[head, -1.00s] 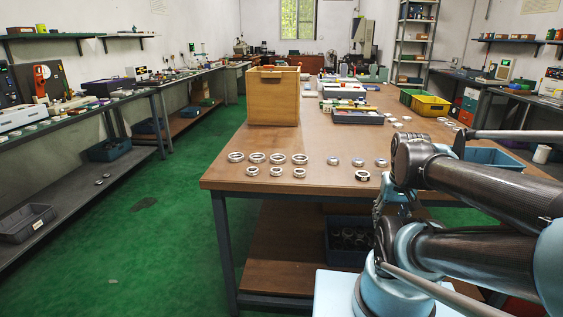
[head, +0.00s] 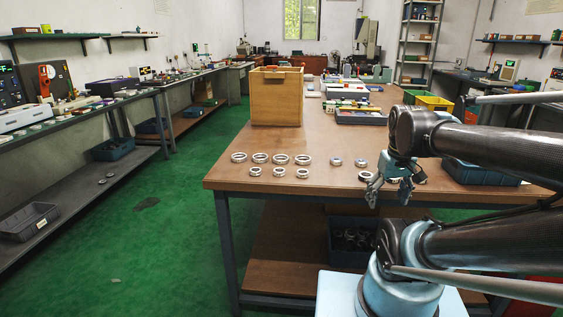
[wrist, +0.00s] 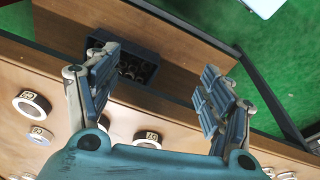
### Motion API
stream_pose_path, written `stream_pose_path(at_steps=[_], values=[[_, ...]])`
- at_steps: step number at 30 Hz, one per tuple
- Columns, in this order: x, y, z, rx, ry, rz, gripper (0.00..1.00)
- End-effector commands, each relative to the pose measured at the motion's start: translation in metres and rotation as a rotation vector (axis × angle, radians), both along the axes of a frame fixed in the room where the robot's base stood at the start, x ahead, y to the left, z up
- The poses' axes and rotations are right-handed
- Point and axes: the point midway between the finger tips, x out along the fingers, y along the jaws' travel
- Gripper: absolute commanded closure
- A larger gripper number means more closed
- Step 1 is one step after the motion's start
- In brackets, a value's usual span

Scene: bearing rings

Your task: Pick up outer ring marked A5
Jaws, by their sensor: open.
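Several pale metal bearing rings stand in rows near the front edge of the table, among them a large ring (head: 303,159) and a smaller one (head: 302,173) in the head view. I cannot read any A5 mark there. In the wrist view, a large ring (wrist: 32,104) lies at the left, with a smaller ring (wrist: 40,136) below it. Another ring (wrist: 147,139) lies at the bottom centre; the tags are too small and tilted to read surely. My gripper (head: 388,190) is open and empty at the table's front edge; its spread fingers show in the wrist view (wrist: 157,80).
A wooden box (head: 276,98) stands on the table (head: 240,178) behind the rings. A dark bin (head: 352,240) with rings sits on the lower shelf and also shows between my fingers (wrist: 150,58). A blue bin (head: 480,174) stands right of my gripper.

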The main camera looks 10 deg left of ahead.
Motion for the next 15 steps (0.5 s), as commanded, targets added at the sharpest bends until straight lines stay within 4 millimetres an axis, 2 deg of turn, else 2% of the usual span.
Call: stream_pose_path(at_steps=[1,6,11,15], values=[[0.012,0.008,0.015,-0.008,0.006,0.070,0.26],[0.048,0.035,0.055,-0.033,0.023,0.301,0.26],[0.082,0.065,0.088,-0.057,0.039,0.519,0.26],[0.111,0.097,0.114,-0.076,0.052,0.709,0.26]])
